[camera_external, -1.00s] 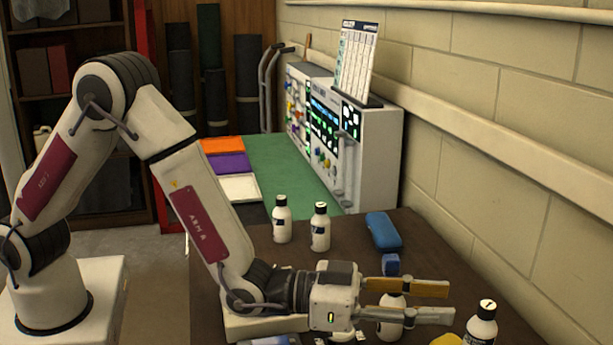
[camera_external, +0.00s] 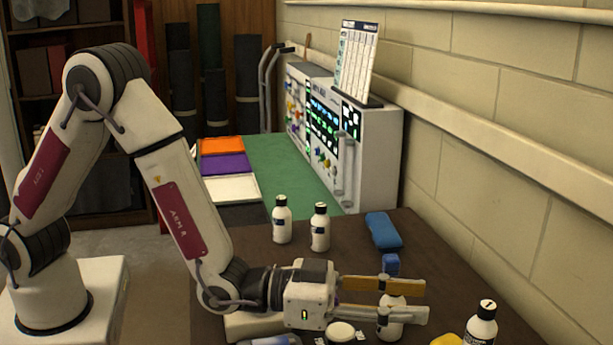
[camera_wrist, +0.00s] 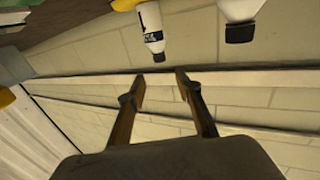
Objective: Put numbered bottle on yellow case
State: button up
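A white bottle with a black cap bearing a white mark (camera_external: 481,327) stands at the lower right in the external view. A yellow object (camera_external: 447,340), seemingly the yellow case, is cut off by the bottom edge to its left. My gripper (camera_external: 424,300) lies level, pointing right, with fingers apart and nothing held between them. Another white bottle (camera_external: 390,328) shows around and below the fingers, partly hidden. In the wrist view, a labelled bottle (camera_wrist: 150,24) and a nearer white bottle (camera_wrist: 240,10) hang at the top edge, beyond the fingertips, beside a yellow patch (camera_wrist: 124,4).
Two more white bottles (camera_external: 281,222) (camera_external: 320,230) stand at the middle of the brown table. A blue case (camera_external: 383,231) and a small blue block (camera_external: 390,264) lie right of them. A round white lid (camera_external: 340,332) lies below my gripper. The block wall bounds the right.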

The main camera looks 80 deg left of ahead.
jog(key=shift+r, duration=0.1)
jog(key=s+a+r+n+g+y, duration=0.1)
jog(key=s+a+r+g, duration=0.1)
jog(key=s+a+r, duration=0.3)
jog(key=s+a+g+y, duration=0.2)
jog(key=a, duration=0.5)
jog(key=s+a+r+n+g+y, duration=0.1)
jog(key=s+a+r, duration=0.25)
jog(key=a, duration=0.35)
jog(key=s+a+f+n+g+y, duration=0.1)
jog(key=s+a+g, duration=0.2)
jog(key=s, duration=1.1)
jog(key=s+a+f+n+g+y, duration=0.1)
jog(key=s+a+f+g+y, duration=0.1)
jog(key=s+a, duration=0.7)
jog(key=s+g, duration=0.1)
jog(key=s, duration=0.4)
jog(key=shift+a, duration=0.2)
